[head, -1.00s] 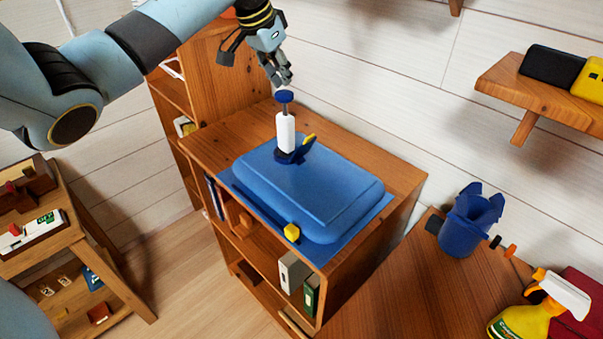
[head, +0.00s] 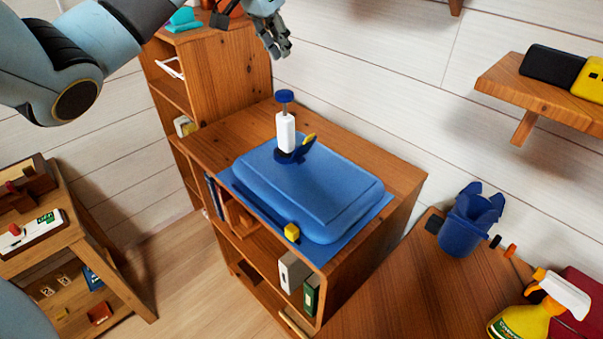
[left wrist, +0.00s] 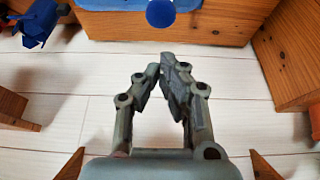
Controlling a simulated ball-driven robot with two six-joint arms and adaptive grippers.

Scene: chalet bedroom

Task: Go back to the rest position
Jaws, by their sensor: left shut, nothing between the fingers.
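My left gripper (head: 279,48) is at the top of the head view, above and behind the wooden cabinet, in front of the white plank wall. Its fingers are shut and empty. In the left wrist view the fingertips (left wrist: 166,68) come together with nothing between them. Below it, apart from it, a white tool with a round blue knob (head: 285,130) stands upright on a blue lidded case (head: 330,185). The knob also shows at the top of the left wrist view (left wrist: 160,12). My right gripper is not in view.
The cabinet (head: 390,180) carries the case. A taller shelf (head: 228,75) stands behind left. A wall shelf (head: 545,82) juts out at upper right. A blue bucket (head: 470,222) and a yellow spray bottle (head: 530,315) stand at right. A small wooden table (head: 60,240) is at left.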

